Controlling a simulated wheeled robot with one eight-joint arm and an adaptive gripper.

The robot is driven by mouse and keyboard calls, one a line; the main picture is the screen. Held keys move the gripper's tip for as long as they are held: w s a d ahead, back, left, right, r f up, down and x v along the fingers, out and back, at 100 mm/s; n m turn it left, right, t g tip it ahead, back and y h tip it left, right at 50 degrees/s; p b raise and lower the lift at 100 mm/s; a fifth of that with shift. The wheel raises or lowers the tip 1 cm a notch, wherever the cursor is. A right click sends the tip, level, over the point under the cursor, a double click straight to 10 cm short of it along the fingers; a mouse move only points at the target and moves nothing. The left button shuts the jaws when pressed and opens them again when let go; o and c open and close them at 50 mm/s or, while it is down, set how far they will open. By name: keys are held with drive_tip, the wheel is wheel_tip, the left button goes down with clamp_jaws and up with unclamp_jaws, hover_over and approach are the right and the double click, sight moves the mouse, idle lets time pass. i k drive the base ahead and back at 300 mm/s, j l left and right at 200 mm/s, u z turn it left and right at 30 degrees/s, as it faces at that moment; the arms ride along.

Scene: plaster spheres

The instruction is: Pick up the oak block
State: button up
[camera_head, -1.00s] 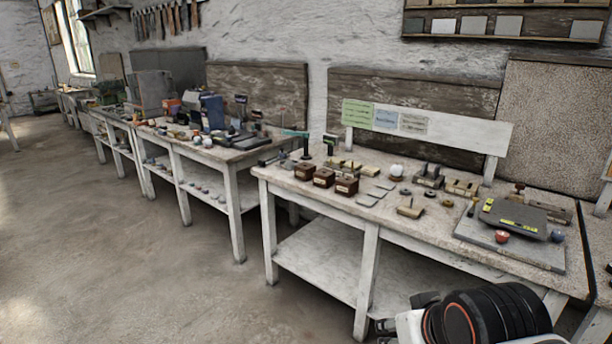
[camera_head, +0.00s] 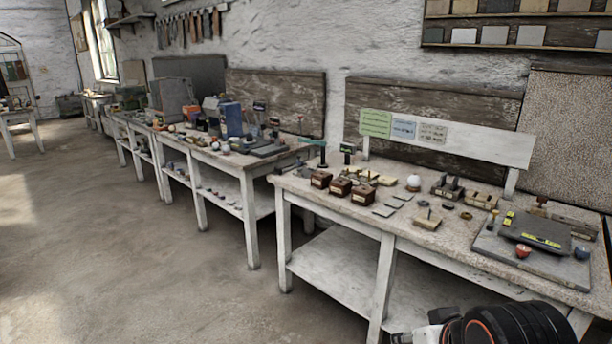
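Several small pale wooden pieces lie on the near workbench (camera_head: 330,203). One is a light tan block (camera_head: 428,219) with a short dark upright on top, near the front edge. Another pale slotted wooden piece (camera_head: 481,201) lies farther back to the right. I cannot tell for sure which one is the oak block. I cannot make out my gripper's fingers in this view.
Open floor (camera_head: 130,250) lies at left.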

sight(320, 180)
drive_tip(key=i+l, duration=0.1)
drive_tip(key=i, duration=0.75)
drive_tip(key=i+l, duration=0.15)
drive_tip(key=i, duration=0.75)
drive_tip(key=i+l, duration=0.1)
drive_tip(key=i, duration=0.75)
